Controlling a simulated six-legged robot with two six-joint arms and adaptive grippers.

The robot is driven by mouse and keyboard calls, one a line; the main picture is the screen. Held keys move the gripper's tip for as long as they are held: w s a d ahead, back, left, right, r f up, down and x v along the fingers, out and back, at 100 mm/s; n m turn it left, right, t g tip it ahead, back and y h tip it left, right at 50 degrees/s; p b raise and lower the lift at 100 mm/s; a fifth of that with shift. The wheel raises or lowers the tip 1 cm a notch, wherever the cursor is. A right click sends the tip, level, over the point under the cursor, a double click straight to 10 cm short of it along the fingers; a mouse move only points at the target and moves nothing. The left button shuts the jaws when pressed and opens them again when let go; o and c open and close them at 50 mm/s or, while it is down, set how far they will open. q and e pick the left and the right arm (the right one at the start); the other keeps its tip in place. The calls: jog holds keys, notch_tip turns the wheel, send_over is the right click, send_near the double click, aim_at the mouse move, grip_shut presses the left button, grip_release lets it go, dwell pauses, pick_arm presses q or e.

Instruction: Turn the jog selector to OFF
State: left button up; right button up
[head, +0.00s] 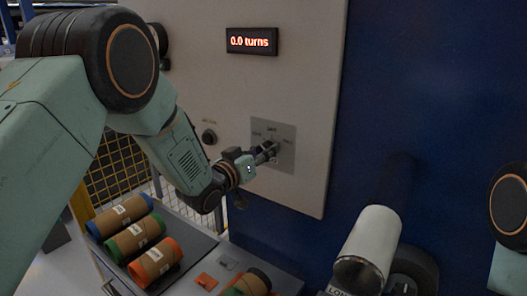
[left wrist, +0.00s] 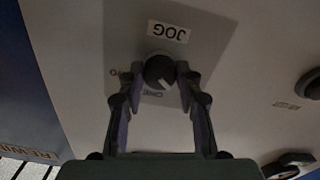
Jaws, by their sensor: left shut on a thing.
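The jog selector is a small round black knob (left wrist: 158,71) with a white pointer line, on a grey plate (head: 287,132) on the pale panel. In the left wrist view, a JOG label (left wrist: 168,32) appears upside down above the knob. The pointer line slants to the lower right in that view, near a partly hidden label. Another label at the left is mostly covered by a finger. My left gripper (left wrist: 158,80) is shut on the knob, one finger on each side. In the head view my left gripper (head: 267,152) covers most of the knob. My right gripper is out of view.
A display (head: 251,41) above reads 0.0 turns. A black button (head: 209,136) sits left of the plate. Several coloured rolls (head: 140,236) lie in a tray below. A white cylinder (head: 372,240) stands out at the lower right.

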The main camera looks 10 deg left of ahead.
pick_arm(q)
jog(key=shift+r+n, duration=0.1)
jog(key=shift+n, duration=0.5)
jog(key=o, duration=1.2)
jog(key=shift+s+a, duration=0.1)
jog(key=shift+c, duration=0.2)
jog(key=v, duration=1.2)
